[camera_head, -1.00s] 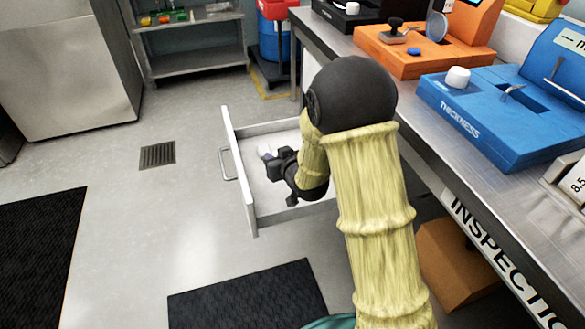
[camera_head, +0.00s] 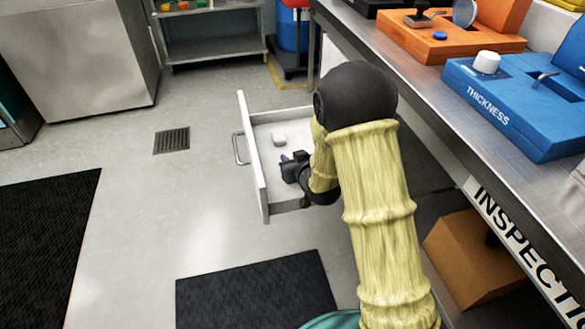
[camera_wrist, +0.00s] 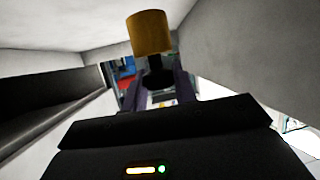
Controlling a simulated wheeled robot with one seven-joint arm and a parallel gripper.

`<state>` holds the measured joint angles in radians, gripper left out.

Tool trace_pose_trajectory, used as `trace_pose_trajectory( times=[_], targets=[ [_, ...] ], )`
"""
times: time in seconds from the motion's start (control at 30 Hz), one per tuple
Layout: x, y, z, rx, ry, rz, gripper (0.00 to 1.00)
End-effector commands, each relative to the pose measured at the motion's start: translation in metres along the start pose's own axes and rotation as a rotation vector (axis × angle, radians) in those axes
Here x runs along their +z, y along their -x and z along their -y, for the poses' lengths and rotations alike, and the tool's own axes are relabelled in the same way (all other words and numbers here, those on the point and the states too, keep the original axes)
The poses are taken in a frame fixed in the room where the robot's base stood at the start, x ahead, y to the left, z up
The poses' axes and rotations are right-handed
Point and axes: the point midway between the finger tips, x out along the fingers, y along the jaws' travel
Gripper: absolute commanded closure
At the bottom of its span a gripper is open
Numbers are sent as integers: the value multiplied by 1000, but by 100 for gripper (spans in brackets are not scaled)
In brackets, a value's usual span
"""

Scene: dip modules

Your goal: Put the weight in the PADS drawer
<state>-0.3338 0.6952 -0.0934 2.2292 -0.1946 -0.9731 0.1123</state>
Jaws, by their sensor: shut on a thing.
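The weight shows in the wrist view as a brass-coloured cylinder (camera_wrist: 148,32) with a dark, narrower neck. My gripper (camera_wrist: 157,85) is shut on it, with a finger on each side of the neck. In the head view my gripper (camera_head: 287,162) is inside the outline of an open white drawer (camera_head: 253,160), near its front panel. The weight cannot be made out there. Light drawer walls surround the gripper in the wrist view. Whether the weight touches the drawer floor cannot be told. No label on the drawer is readable.
The steel bench (camera_head: 425,95) above carries an orange device (camera_head: 440,45) and a blue THICKNESS device (camera_head: 510,105). A cardboard box (camera_head: 475,262) is under the bench.

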Motion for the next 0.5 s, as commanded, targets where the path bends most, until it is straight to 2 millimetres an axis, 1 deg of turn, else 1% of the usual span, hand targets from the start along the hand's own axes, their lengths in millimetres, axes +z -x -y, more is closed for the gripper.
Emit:
trace_pose_trajectory(
  times=[0.07,0.3,0.4,0.5],
  targets=[
    [2,-1,0,0,0,-3,100],
    [31,-13,0,0,0,-2,100],
    [35,-15,0,0,1,-2,100],
    [33,-14,0,0,0,-3,100]
  ],
)
